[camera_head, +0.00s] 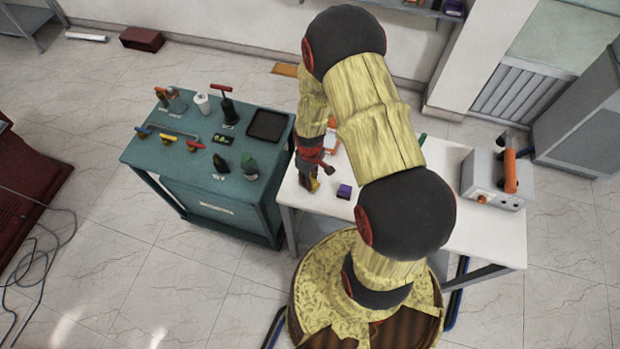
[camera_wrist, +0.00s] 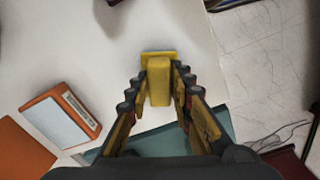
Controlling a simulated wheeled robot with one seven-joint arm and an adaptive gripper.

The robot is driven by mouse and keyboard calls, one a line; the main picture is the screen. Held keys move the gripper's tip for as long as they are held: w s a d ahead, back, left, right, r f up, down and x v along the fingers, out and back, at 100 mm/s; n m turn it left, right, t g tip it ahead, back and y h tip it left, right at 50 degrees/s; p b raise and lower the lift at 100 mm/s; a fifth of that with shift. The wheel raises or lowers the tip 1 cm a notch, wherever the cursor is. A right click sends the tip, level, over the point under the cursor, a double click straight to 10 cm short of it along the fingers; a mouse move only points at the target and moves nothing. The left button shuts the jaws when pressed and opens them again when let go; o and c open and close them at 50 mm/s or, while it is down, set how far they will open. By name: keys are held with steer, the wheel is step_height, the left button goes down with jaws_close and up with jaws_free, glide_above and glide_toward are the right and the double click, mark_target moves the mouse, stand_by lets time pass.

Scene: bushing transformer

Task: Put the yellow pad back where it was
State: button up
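The yellow pad (camera_wrist: 159,82) is between the two fingers in the wrist view, with a wider flat end beyond the fingertips. My gripper (camera_wrist: 160,88) closes on it from both sides. In the head view my gripper (camera_head: 313,180) points down over the left end of the white table (camera_head: 480,228), and only a small yellow bit of the pad (camera_head: 314,185) shows under it. I cannot tell whether the pad touches the tabletop.
A purple block (camera_head: 344,191) stands right of my gripper. An orange and white box (camera_wrist: 60,117) lies nearby. The teal cabinet (camera_head: 190,178) with several tools and a black tray (camera_head: 266,125) adjoins on the left. A grey device with an orange handle (camera_head: 497,180) stands at the table's right end.

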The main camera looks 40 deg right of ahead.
steer(key=o, duration=0.4)
steer(key=shift+c, duration=0.2)
steer(key=a+r+m+t, duration=0.1)
steer(key=a+r, duration=0.2)
steer(key=r, duration=1.2)
steer(key=a+r+t, duration=0.1)
steer(key=a+r, duration=0.1)
steer(key=r, duration=1.3)
steer(key=s+a+r+m+t, duration=0.2)
steer(key=s+a+r, duration=0.5)
steer(key=s+r, duration=0.5)
step_height(320, 180, up, 3)
steer(key=shift+f+t+b, duration=0.1)
steer(key=shift+t+b, duration=0.25)
steer(key=shift+t, duration=0.45)
